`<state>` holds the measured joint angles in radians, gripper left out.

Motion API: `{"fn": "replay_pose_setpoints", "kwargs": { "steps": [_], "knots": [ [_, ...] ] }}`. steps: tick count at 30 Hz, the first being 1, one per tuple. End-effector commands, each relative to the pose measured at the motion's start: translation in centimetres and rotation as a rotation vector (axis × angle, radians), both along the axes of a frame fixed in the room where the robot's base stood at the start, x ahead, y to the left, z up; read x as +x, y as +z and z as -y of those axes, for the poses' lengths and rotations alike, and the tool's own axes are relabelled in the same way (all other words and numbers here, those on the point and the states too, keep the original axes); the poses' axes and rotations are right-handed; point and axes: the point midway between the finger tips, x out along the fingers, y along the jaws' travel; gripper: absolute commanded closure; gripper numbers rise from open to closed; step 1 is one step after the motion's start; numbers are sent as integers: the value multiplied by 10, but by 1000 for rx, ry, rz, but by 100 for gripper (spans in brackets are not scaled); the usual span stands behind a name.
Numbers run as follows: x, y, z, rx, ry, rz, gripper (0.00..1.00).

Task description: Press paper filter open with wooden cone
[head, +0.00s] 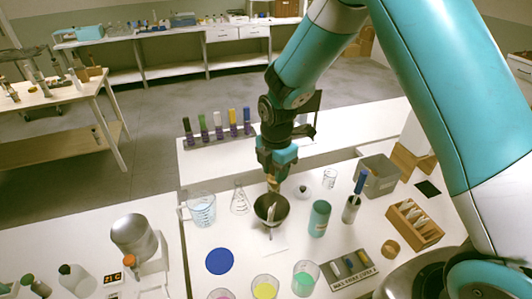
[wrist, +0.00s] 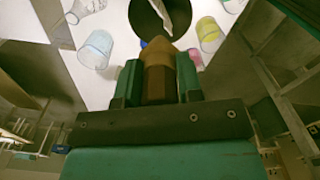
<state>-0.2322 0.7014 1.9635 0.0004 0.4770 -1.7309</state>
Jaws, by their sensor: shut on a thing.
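My gripper (head: 274,176) is shut on the wooden cone (head: 273,187), which points down above a dark bowl (head: 261,213). In the wrist view the cone (wrist: 158,78) sits between the two green fingers of my gripper (wrist: 159,70), its tip toward the dark bowl (wrist: 145,18). A narrow pale folded piece, apparently the paper filter (wrist: 179,14), lies in the bowl. It also shows in the head view as a thin pale strip (head: 271,222). The cone appears apart from the filter; the exact gap is hard to tell.
A beaker (head: 201,210) and a conical flask (head: 239,201) stand left of the bowl. A teal cylinder (head: 319,218) stands close on its right. Beakers with yellow (head: 265,290) and green liquid (head: 304,280) are in front. A wooden rack (head: 414,226) and grey bin (head: 377,177) are at right.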

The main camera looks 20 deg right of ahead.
Motion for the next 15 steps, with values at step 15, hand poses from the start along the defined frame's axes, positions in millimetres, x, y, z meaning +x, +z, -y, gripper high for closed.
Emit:
{"fn": "replay_pose_setpoints", "kwargs": {
  "steps": [15],
  "knots": [
    [0,-28,-2,0,3,0,89]
  ]
}}
